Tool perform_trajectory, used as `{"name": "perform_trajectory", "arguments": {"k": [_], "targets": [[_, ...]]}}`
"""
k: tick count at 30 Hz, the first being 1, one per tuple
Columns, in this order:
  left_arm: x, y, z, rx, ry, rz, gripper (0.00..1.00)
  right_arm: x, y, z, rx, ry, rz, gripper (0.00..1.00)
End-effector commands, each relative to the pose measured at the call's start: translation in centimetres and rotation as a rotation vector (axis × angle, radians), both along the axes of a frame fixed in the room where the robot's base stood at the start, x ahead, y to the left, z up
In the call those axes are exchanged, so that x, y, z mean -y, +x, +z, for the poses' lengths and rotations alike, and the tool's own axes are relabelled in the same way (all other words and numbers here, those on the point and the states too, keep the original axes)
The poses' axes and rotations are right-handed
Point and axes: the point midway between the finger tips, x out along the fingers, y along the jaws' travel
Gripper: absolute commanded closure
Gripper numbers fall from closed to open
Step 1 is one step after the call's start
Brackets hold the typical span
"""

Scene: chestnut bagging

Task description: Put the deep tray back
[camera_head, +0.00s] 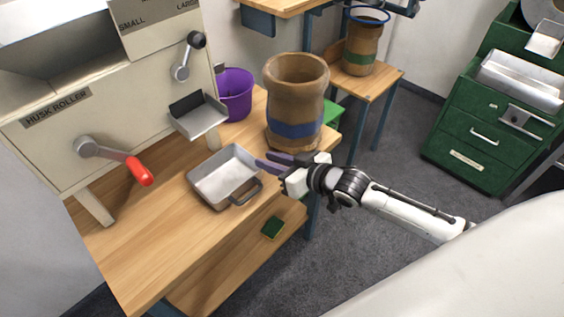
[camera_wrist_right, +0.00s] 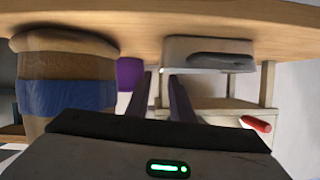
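A grey metal deep tray (camera_head: 226,176) with a handle on its near side sits upright and empty on the wooden table. It also shows in the right wrist view (camera_wrist_right: 205,46), which looks upside down, with the dark handle facing the camera. My right gripper (camera_head: 262,162) is at the tray's right side, its purple fingers pointing at the tray's rim and handle. In the right wrist view the fingers (camera_wrist_right: 160,77) are apart with nothing between them. Whether they touch the tray is hard to tell. My left gripper is not in view.
The husk roller machine (camera_head: 75,120) with a red-handled crank (camera_head: 138,171) and a small chute (camera_head: 198,115) stands left of the tray. A purple bucket (camera_head: 236,93) is behind. The table's front left is clear.

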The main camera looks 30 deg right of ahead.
Motion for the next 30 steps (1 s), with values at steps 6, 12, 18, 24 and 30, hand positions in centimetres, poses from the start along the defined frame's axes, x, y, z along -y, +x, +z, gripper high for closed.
{"name": "perform_trajectory", "arguments": {"k": [6, 12, 18, 24, 30], "targets": [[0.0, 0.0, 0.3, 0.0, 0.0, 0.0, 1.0, 1.3, -3.2, 1.3, -0.002, -0.003, 0.0, 0.79], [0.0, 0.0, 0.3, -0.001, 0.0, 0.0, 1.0, 1.2, -5.0, 0.8, -0.016, 0.0, -0.001, 0.79], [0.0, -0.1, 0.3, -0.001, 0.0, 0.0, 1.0, -2.2, -13.1, -6.9, -0.152, -0.029, -0.04, 0.79], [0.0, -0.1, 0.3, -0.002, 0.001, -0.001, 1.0, -3.9, -22.6, -13.1, -0.319, -0.109, -0.094, 0.79], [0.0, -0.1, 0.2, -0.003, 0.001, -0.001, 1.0, -4.1, -26.1, -14.8, -0.384, -0.151, -0.106, 0.79]]}}
